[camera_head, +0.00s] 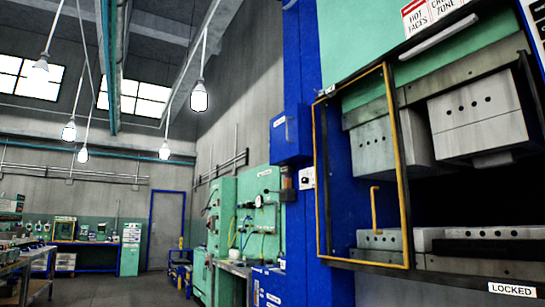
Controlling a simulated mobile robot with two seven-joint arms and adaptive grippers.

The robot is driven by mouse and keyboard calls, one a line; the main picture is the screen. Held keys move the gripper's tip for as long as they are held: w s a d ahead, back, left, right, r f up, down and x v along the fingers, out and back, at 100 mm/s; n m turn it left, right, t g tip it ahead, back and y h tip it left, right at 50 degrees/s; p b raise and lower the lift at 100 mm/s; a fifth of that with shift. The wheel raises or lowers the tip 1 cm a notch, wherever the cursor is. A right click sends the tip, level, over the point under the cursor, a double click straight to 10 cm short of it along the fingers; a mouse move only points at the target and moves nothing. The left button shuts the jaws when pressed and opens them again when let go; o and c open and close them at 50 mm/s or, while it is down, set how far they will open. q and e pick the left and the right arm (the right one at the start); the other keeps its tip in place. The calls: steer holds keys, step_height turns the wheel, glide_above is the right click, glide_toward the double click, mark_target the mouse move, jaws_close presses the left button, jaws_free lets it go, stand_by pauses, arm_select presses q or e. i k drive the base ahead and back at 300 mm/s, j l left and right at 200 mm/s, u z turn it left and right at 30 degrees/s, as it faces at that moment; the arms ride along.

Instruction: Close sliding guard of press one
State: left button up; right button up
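The press (450,70) fills the right side of the head view, with a green upper body and grey platens. Its sliding guard (396,160) is a yellow-framed see-through panel at the left of the press opening. A yellow upright handle (375,208) shows within the frame. The guard covers only the left part of the opening. To its right, the grey upper blocks (480,115) and lower platen (480,233) are uncovered, with a dark gap between them. Neither gripper is in view.
A blue column (300,60) with a blue box (290,135) stands left of the guard. A "LOCKED" label (512,290) is at the lower right. Green cabinets (222,220) and benches stand farther left. Grey floor (150,290) is open toward a blue-framed door (165,230).

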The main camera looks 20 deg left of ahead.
mark_target(402, 209)
steer(key=u, duration=0.35)
steer(key=i+j, duration=0.3)
steer(key=j, duration=0.2)
steer(key=i+j, duration=0.3)
steer(key=j, duration=0.2)
steer(key=i+j, duration=0.3)
steer(key=j, duration=0.2)
steer(key=i+j+u, duration=0.1)
steer(key=i+j, duration=0.2)
steer(key=j, duration=0.2)
steer(key=i+j, duration=0.35)
steer(key=j, duration=0.1)
